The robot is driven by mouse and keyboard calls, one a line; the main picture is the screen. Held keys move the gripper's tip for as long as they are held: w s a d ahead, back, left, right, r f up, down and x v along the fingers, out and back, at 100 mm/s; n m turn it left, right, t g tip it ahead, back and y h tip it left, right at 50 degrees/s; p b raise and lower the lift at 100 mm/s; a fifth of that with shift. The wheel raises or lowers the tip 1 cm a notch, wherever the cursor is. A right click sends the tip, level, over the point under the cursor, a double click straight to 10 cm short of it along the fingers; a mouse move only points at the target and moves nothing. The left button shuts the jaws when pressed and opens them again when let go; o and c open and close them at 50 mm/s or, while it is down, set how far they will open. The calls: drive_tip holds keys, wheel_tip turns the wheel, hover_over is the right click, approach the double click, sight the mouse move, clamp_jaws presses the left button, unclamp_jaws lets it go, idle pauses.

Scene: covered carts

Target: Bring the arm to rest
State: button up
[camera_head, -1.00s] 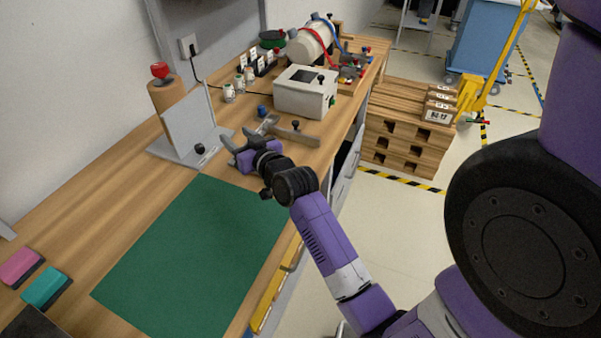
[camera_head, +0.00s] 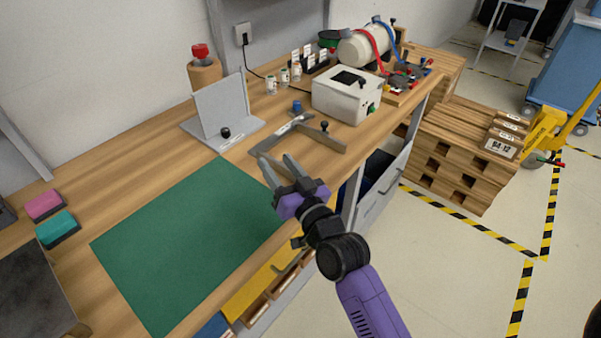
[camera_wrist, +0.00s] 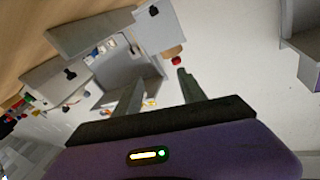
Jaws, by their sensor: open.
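My gripper (camera_head: 279,172) is open, its two grey fingers apart with nothing between them. In the head view it is above the right edge of the green mat (camera_head: 185,240), near the front edge of the workbench (camera_head: 75,228). My purple arm reaches up to it from the lower right. In the wrist view the gripper (camera_wrist: 160,92) shows its two fingers spread, with the bench things tilted and small beyond them.
A grey angled bracket (camera_head: 297,128) lies just beyond the fingers. A grey stand (camera_head: 220,108), a white box (camera_head: 347,95) and a white cylinder (camera_head: 362,47) stand farther back. Pink (camera_head: 44,204) and teal (camera_head: 57,228) blocks lie left. Wooden pallets (camera_head: 455,150) stand on the floor right.

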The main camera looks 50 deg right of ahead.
drive_tip(key=shift+s+a+f, duration=0.3)
drive_tip(key=shift+s+a, duration=0.05)
drive_tip(key=shift+a, duration=0.1)
drive_tip(key=shift+r, duration=0.1)
drive_tip(key=s+a+f+n+g+y, duration=0.1)
drive_tip(key=s+a, duration=0.4)
drive_tip(key=s, duration=0.6)
drive_tip(key=s+a+f+n+g+y, duration=0.1)
drive_tip(key=s+a+n+y, duration=0.2)
drive_tip(key=s, duration=0.8)
drive_tip(key=s+a+f+n+g+y, duration=0.1)
drive_tip(key=s+a+n+y, duration=0.1)
drive_tip(key=s+a, duration=0.5)
drive_tip(key=s, duration=0.4)
drive_tip(key=shift+s+f+n, duration=0.3)
drive_tip(key=shift+s, duration=0.05)
